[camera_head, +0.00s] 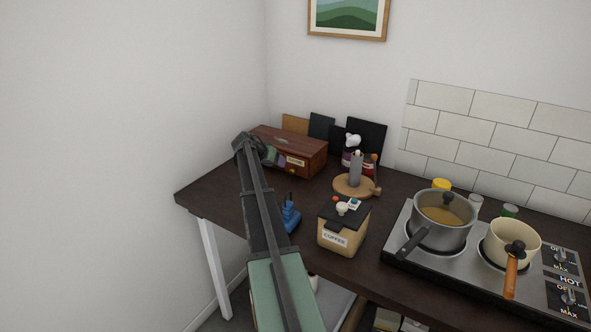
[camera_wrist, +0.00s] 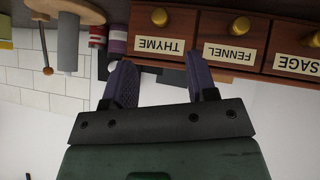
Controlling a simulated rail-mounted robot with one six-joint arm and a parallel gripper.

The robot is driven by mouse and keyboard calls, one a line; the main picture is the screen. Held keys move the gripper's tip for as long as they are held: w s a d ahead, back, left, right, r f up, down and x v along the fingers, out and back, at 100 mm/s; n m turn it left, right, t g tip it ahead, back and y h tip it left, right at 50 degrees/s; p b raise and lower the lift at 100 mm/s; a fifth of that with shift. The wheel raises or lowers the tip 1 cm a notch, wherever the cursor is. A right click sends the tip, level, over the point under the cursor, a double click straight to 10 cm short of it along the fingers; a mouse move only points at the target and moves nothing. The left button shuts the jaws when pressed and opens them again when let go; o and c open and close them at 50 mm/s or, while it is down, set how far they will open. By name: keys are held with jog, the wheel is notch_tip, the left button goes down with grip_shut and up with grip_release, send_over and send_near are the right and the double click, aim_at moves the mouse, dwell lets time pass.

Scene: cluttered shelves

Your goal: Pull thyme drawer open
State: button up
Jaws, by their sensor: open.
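The wooden spice box (camera_head: 288,143) stands at the back left of the dark table. In the wrist view, which appears upside down, the thyme drawer (camera_wrist: 144,29) is the leftmost of three labelled drawers, with a round brass knob (camera_wrist: 159,16). It looks flush with its neighbours. My gripper (camera_wrist: 160,74) is open and empty, its two purple-grey fingers pointing at the thyme drawer front and apart from the knob. In the head view my gripper (camera_head: 270,155) is in front of the box and hides its left drawers; one drawer label (camera_head: 295,161) shows, too small to read.
The fennel (camera_wrist: 231,35) and sage (camera_wrist: 296,48) drawers sit beside thyme. A round wooden stand (camera_head: 352,187) with jars behind it is right of the box. A blue object (camera_head: 290,217) and a coffee canister (camera_head: 341,232) stand near my arm. A stove with two pots (camera_head: 441,222) is farther right.

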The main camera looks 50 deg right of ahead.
aim_at(291, 171)
jog(key=b+x, duration=0.7)
jog(key=x, duration=0.3)
jog(key=shift+d+f, duration=0.25)
jog(key=shift+f, duration=0.05)
jog(key=shift+r, duration=0.1)
jog(key=shift+a, duration=0.1)
grip_shut()
